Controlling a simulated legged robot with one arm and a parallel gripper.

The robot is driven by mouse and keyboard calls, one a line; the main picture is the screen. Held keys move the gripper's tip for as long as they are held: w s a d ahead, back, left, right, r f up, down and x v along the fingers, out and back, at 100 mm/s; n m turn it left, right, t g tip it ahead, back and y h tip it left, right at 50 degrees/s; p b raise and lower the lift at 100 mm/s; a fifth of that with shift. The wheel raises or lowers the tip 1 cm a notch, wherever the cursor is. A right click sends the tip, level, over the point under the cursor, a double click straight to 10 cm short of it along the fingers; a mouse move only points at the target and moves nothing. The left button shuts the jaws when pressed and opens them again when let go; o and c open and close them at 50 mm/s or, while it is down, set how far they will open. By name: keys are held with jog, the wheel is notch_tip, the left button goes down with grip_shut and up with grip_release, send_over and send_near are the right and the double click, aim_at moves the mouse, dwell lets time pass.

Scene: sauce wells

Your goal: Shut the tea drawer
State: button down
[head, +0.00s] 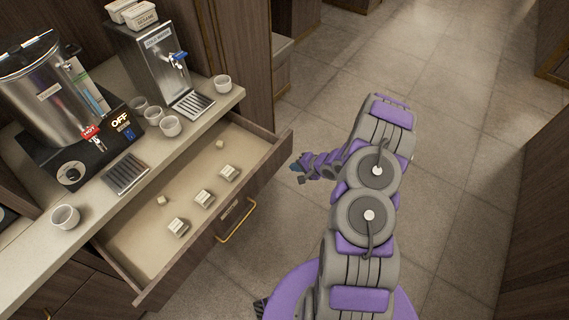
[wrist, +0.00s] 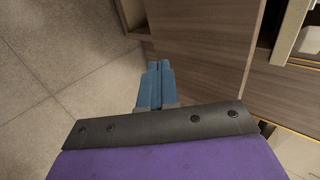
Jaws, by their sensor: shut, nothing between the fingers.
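The tea drawer (head: 264,176) is pulled open from under the counter in the head view, with several small labelled packets or boxes (head: 204,197) lying on its pale floor. A brass handle (head: 237,222) is on its wooden front. My gripper (head: 294,168) is beyond the drawer front's far right end, a little apart from it as far as I can tell. In the wrist view my gripper (wrist: 158,66) shows as two blue fingers shut together with nothing between them. A wood-grain panel (wrist: 205,40) fills the area beside the fingers there.
A counter (head: 90,205) above the drawer carries a hot-water urn (head: 45,90), a steel dispenser (head: 150,65) and several white cups (head: 171,125). The tiled floor (head: 450,130) to the right is clear.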

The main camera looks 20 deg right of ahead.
aim_at(278, 162)
jog(key=w+a, duration=0.1)
jog(key=w+a+f+b, duration=0.1)
jog(key=w, duration=0.2)
jog(key=shift+w+a+f, duration=0.25)
jog(key=shift+a, duration=0.25)
jog(key=shift+w+r, duration=0.1)
jog(key=shift+w, duration=0.05)
